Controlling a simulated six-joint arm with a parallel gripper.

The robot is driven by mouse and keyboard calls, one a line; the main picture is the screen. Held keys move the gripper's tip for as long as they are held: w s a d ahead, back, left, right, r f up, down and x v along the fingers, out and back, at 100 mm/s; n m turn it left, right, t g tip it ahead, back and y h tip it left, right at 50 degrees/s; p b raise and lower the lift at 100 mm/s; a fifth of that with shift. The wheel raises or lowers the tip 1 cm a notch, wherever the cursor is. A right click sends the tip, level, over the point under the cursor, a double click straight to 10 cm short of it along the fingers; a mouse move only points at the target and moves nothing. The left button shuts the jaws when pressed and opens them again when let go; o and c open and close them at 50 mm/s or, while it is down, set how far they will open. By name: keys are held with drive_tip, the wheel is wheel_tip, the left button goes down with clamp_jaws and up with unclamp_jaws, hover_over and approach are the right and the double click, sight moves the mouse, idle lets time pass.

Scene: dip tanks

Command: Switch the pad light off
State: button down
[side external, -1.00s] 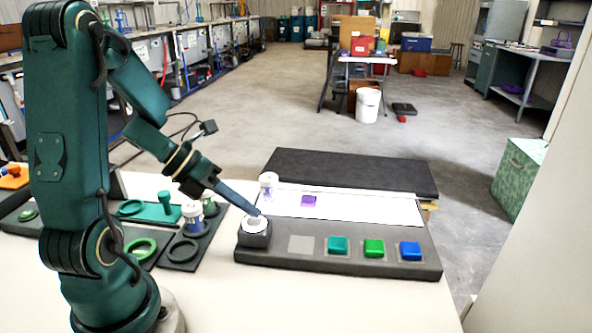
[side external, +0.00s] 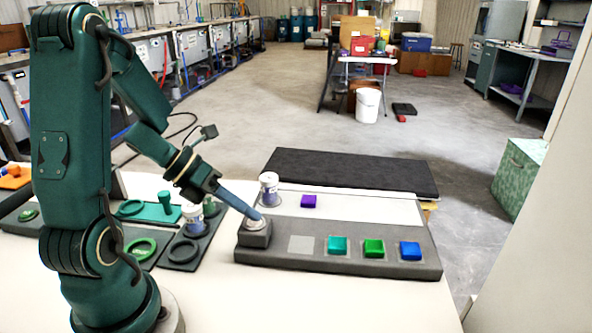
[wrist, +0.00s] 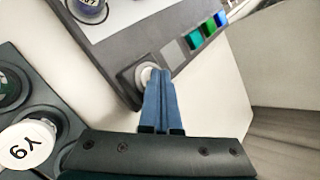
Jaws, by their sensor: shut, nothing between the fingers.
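The pad (side external: 360,208) is a pale panel along the back of the grey console (side external: 325,263). It looks dull, without a glow. A round whitish button (side external: 251,225) sits on a raised dark block at the console's left end. It also shows in the wrist view (wrist: 145,74), partly hidden by my fingers. My gripper (side external: 261,215) is shut and empty, its blue fingertips pointing down at the button. The fingertips appear to touch the button's top; exact contact is hard to tell.
Teal (side external: 337,245), green (side external: 373,248) and blue (side external: 410,250) blocks sit along the console front beside an empty grey square. Dark holders with another jar (side external: 193,219) lie to the left.

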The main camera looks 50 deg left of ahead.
sight(248, 223)
drive_tip(key=shift+r, duration=0.45)
drive_tip(key=shift+r, duration=3)
